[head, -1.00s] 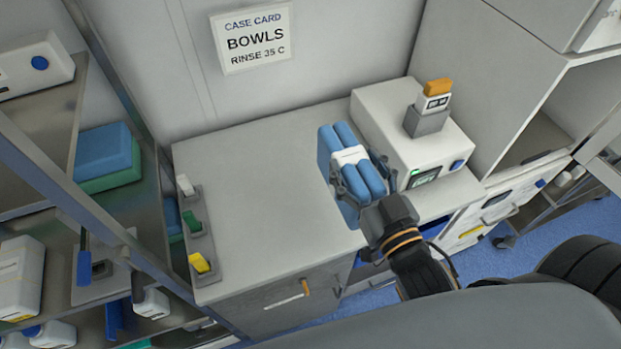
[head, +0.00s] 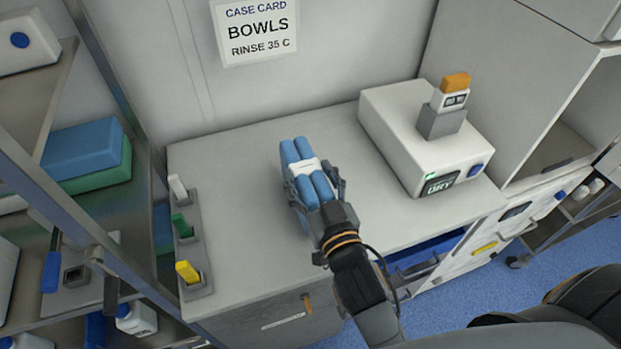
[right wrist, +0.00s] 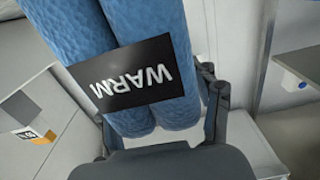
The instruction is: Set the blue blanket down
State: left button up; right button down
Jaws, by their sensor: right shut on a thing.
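The blue blanket (head: 292,152) is two blue rolls with a pale band around the middle, seen over the grey counter (head: 245,236) in the head view. My right gripper (head: 316,186) is shut on it, one finger on each side. In the right wrist view the blanket (right wrist: 73,25) fills the upper middle, and its band reads WARM. I cannot tell whether the blanket touches the counter or hangs just above it. My left gripper is not in view.
A white device (head: 398,130) with a lit DRY display stands on the counter to the right. A strip with white, green and yellow switches (head: 190,242) lies along the left edge. The counter is clear around the blanket. Metal shelving (head: 110,215) stands at left.

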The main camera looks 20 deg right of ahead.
jog(key=shift+f, duration=0.45)
jog(key=shift+c, duration=1.2)
grip_release()
jog(key=shift+f, duration=0.15)
